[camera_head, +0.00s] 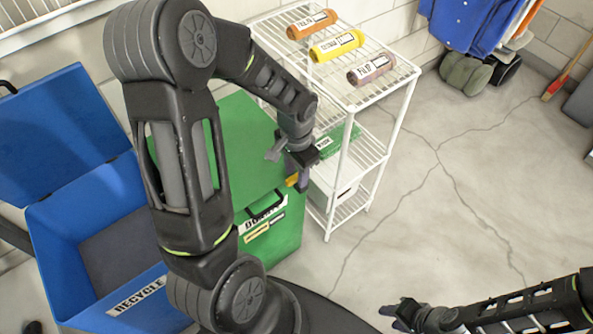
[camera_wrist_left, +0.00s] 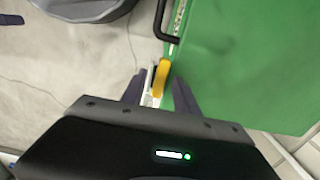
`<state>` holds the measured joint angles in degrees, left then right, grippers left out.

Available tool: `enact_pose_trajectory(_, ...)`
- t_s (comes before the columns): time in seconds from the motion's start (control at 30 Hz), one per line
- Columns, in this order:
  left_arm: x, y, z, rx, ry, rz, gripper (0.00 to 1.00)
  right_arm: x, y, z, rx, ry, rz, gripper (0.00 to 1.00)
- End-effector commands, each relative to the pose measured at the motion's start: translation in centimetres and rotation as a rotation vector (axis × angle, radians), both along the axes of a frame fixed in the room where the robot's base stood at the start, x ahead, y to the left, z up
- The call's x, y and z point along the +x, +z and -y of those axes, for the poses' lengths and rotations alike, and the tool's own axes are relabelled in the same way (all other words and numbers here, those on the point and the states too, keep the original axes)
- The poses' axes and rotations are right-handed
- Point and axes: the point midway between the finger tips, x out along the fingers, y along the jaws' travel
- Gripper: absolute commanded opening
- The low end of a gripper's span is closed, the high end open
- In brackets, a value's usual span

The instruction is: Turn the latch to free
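The yellow latch (camera_head: 292,180) sits on a green box (camera_head: 285,235) near its upper edge. It also shows in the left wrist view (camera_wrist_left: 160,78), next to a white plate on the box's edge. My left gripper (camera_wrist_left: 158,92) has its two fingers apart, with the latch between and slightly beyond the tips; whether either finger touches it I cannot tell. In the head view my left gripper (camera_head: 297,170) hides part of the latch. My right gripper (camera_head: 392,316) is low at the right, empty, with its fingers seemingly apart.
A blue recycling bin (camera_head: 55,235) with a raised lid stands left of the green box. Open concrete floor (camera_head: 440,215) lies further right.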

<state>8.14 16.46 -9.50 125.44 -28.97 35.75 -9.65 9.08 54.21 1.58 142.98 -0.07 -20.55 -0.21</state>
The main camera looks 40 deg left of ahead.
Motion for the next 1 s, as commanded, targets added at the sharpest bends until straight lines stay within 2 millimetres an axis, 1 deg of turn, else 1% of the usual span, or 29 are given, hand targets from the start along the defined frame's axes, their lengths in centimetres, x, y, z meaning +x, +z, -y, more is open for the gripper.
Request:
enact_pose_trajectory(0.17,0.0,0.1,0.0,0.000,-0.001,0.000,0.36,0.0,0.0,0.0,0.000,0.000,0.000,0.36)
enact_pose_trajectory(0.27,0.0,0.6,0.0,0.001,0.000,0.001,0.36,0.0,0.1,0.0,0.000,0.000,0.000,0.36)
enact_pose_trajectory(0.37,0.1,1.7,0.0,0.001,0.000,0.003,0.36,0.0,0.3,0.0,0.000,0.000,0.000,0.36)
enact_pose_trajectory(0.6,0.1,5.8,0.0,0.001,0.000,0.005,0.36,0.0,0.9,0.0,0.000,0.000,0.000,0.36)
enact_pose_trajectory(0.73,0.1,7.3,0.0,0.000,0.001,0.002,0.36,0.0,1.1,0.0,0.000,0.000,0.000,0.36)
enact_pose_trajectory(0.83,0.0,7.8,0.0,0.000,0.000,0.001,0.36,0.0,1.1,0.0,0.000,0.000,0.000,0.36)
enact_pose_trajectory(1.0,0.0,7.8,0.0,0.000,0.000,0.000,0.36,0.0,1.1,0.0,0.000,0.000,0.000,0.36)
